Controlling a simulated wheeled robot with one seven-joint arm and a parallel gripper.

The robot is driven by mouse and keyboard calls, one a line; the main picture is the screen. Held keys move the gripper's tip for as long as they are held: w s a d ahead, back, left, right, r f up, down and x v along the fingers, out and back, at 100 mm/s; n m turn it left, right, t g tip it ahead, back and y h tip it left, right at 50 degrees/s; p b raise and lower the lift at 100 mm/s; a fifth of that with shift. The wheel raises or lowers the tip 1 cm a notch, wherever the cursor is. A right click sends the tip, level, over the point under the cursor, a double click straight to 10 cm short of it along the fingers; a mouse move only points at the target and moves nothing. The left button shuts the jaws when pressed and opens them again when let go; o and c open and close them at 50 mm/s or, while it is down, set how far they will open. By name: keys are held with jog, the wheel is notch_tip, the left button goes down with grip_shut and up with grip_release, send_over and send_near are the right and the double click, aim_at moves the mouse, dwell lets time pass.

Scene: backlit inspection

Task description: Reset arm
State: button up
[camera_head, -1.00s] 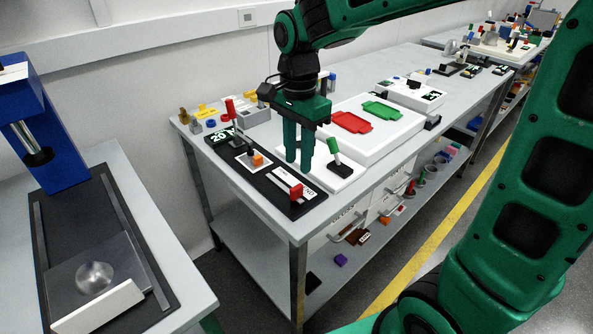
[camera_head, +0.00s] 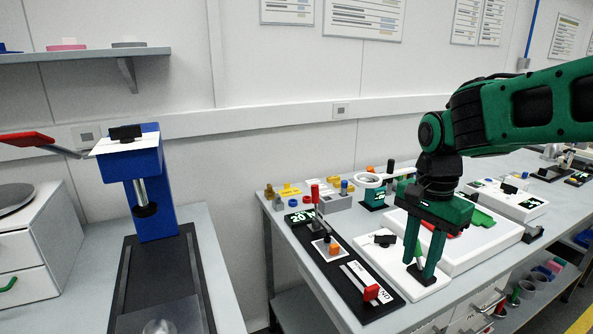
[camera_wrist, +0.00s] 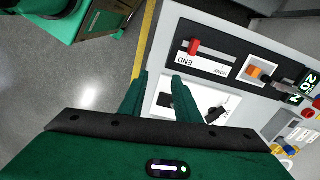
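My gripper (camera_head: 420,270) hangs fingers-down over the white lever plate (camera_head: 375,258) near the bench's front edge. Its two green fingers are apart. They also show in the wrist view (camera_wrist: 159,80), with no object visibly held between them. The plate (camera_wrist: 155,83) lies beyond the fingers there, with black parts on it partly covered by a finger.
A black panel left of the plate carries a red slider knob (camera_head: 371,292), an orange button (camera_head: 333,249) and a red-handled lever (camera_head: 315,194). A white tray with red and green shapes (camera_head: 480,218) is behind the gripper. A blue press (camera_head: 149,190) stands at left.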

jog(key=s+d+f+n, duration=0.2)
jog(key=s+d, duration=0.5)
jog(key=s, duration=0.2)
jog(key=s+d+f+n, duration=0.3)
jog(key=s+d, duration=0.4)
jog(key=s, duration=0.2)
jog(key=shift+s+d+n, duration=0.15)
jog(key=shift+s+n, duration=0.15)
jog(key=shift+s, duration=0.05)
jog(key=shift+w+f, duration=0.3)
jog(key=shift+w, duration=0.35)
dwell(0.4)
jog(key=shift+o, duration=0.2)
dwell(0.4)
